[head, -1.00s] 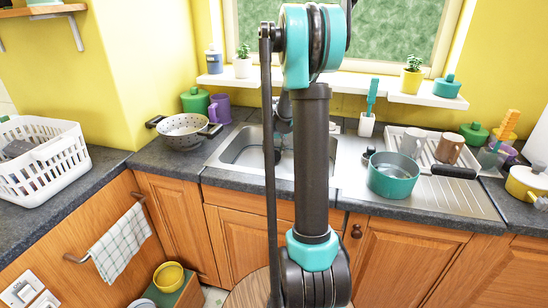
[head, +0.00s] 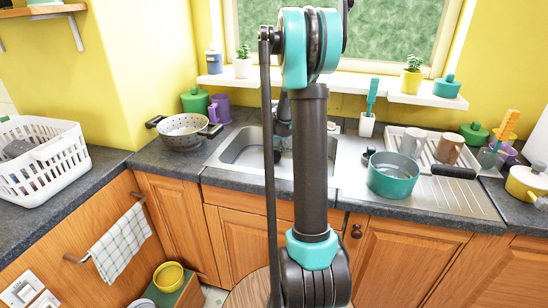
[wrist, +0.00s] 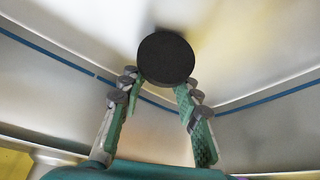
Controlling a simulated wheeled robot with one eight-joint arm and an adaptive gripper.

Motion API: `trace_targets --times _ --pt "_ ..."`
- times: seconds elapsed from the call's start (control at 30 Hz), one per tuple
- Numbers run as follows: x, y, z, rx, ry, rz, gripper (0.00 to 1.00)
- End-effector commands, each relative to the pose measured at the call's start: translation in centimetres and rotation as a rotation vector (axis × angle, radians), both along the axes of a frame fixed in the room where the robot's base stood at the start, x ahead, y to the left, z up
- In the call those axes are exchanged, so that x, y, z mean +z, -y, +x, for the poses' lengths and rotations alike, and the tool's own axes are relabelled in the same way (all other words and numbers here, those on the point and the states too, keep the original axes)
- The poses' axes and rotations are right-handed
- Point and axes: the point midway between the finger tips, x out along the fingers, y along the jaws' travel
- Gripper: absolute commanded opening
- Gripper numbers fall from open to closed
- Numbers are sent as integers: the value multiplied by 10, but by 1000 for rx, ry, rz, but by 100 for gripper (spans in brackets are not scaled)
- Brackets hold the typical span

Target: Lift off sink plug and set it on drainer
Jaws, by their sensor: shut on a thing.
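The sink plug (wrist: 165,58) is a round black disc in the wrist view, at the tips of my gripper (wrist: 158,90). The teal-and-grey fingers are shut on it, one at each side. Pale sink walls with a blue line surround it; I cannot tell whether it touches the sink floor. In the head view my arm crosses the steel sink (head: 236,152) and hides the plug and most of my gripper. The ribbed steel drainer (head: 462,204) lies to the right of the sink.
A teal saucepan (head: 392,178) stands on the drainer's left part, its dark handle pointing right. Behind it a white rack (head: 423,153) holds mugs. A colander (head: 183,131) stands left of the sink. The drainer's front right part is bare.

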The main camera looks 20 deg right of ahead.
Motion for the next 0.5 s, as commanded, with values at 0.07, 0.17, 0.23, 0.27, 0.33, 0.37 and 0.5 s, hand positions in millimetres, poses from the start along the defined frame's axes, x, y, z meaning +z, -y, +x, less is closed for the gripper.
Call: trace_targets --times 0.07,0.17,0.23,0.27,0.33,0.37,0.5 --pt "0 0 -1 0 -2 0 2" --pt "0 0 -1 0 -2 0 2" --pt "-1 0 -1 0 -2 0 2" --pt "0 0 -1 0 -2 0 2" --pt "0 0 -1 0 -2 0 2" --pt "1 0 -1 0 -2 0 2" --pt "9 0 -1 0 -1 0 0"
